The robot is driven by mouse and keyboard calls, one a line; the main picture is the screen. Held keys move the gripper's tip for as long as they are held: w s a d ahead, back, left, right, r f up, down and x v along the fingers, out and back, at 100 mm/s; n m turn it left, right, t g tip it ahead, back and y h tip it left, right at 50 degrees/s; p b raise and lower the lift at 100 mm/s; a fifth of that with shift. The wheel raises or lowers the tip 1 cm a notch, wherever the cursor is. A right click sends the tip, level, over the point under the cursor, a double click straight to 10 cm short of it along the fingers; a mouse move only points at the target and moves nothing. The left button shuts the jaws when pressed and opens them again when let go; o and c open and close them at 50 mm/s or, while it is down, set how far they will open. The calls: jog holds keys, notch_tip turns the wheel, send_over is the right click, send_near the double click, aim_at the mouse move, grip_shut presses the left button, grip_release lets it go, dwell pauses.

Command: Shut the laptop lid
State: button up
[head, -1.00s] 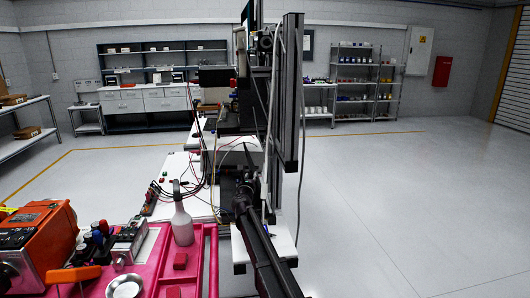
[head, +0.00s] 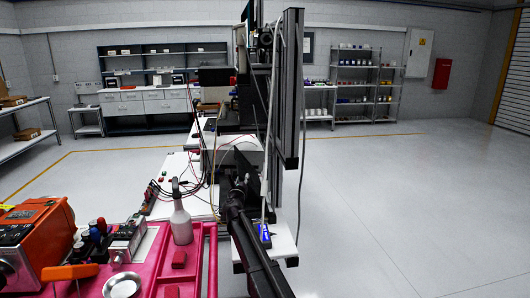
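In the head view, a dark, thin, tilted panel (head: 249,160) stands above the white bench, just beyond the end of my arm. It looks like the laptop lid, seen at a steep angle and partly raised; the laptop's base is hidden. My gripper (head: 241,187) is at the far end of my black arm, close to the panel and low over the bench. It blends into the dark parts around it. I cannot tell whether it touches the panel or whether its fingers are open.
A tall dark post (head: 291,90) with hanging cables stands right beside the arm. A small blue-faced device (head: 265,234) lies on the white bench (head: 285,247). A pink cart (head: 209,270) with a spray bottle (head: 181,220) is at left. Floor to the right is clear.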

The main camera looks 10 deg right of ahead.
jog(key=shift+a+f, duration=0.15)
jog(key=shift+a, duration=0.05)
dwell(0.4)
jog(key=shift+a+f+n+t+y+b, duration=0.35)
jog(key=shift+a+f+n+b, duration=0.85)
jog(key=shift+a+b, duration=0.45)
jog(key=shift+d, duration=0.15)
jog(key=shift+f, duration=0.15)
jog(key=shift+a+f+n+t+b, duration=0.15)
jog(key=shift+a+f+n+b, duration=0.55)
jog(key=shift+b, duration=0.4)
jog(key=shift+a+f+n+t+b, duration=0.1)
jog(key=shift+a+f+n+b, duration=0.35)
jog(key=shift+f+b, duration=0.55)
jog(key=shift+r, duration=0.1)
jog(key=shift+s, duration=0.15)
jog(key=shift+b+v, duration=0.7)
jog(key=shift+v, duration=2.2)
